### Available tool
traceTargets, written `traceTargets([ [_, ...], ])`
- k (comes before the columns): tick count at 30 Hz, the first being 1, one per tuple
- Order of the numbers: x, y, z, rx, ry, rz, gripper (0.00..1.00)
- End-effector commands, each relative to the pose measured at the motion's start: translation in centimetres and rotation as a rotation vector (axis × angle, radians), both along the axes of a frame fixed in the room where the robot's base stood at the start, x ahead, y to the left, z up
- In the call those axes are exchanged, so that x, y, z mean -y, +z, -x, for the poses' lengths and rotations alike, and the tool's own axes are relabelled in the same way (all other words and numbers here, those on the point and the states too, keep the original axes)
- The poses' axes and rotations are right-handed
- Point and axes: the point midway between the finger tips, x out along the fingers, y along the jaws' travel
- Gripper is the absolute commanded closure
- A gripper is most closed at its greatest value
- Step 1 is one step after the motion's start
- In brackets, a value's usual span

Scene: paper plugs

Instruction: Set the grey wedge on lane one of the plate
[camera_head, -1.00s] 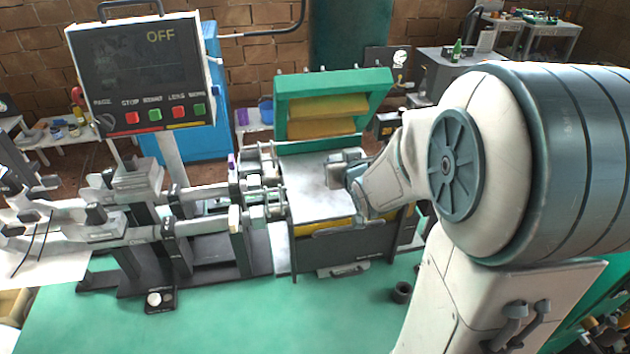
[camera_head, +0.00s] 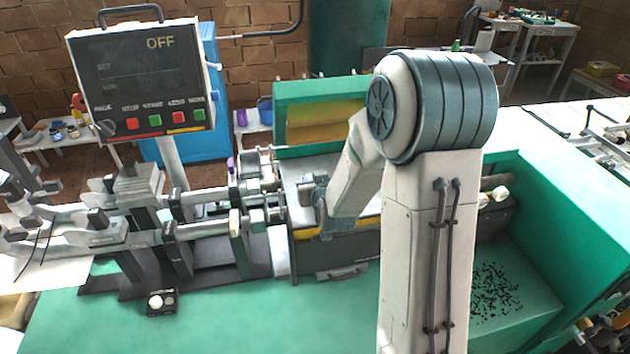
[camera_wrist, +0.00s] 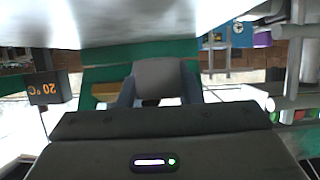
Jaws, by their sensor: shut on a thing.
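My gripper (camera_head: 314,196) is over the near part of the pale metal plate (camera_head: 300,168) in the head view. The wrist view shows the blue-grey fingers of my gripper (camera_wrist: 159,86) shut on the grey wedge (camera_wrist: 158,73), a dull grey block between them. My forearm covers the plate's right part. Lane marks are not readable.
The green frame (camera_head: 320,92) with a yellow panel stands behind the plate. Metal rods and clamps (camera_head: 262,200) adjoin its left side. A control panel (camera_head: 137,78) reads OFF. The green bench (camera_head: 215,325) is mostly clear in front.

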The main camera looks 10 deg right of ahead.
Motion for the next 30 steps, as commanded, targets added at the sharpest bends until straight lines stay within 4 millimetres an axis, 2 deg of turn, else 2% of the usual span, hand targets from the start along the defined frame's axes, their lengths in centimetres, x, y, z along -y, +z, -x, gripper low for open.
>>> traceTargets([
  [30,0.0,-1.8,0.0,0.002,0.0,0.0,0.94],
])
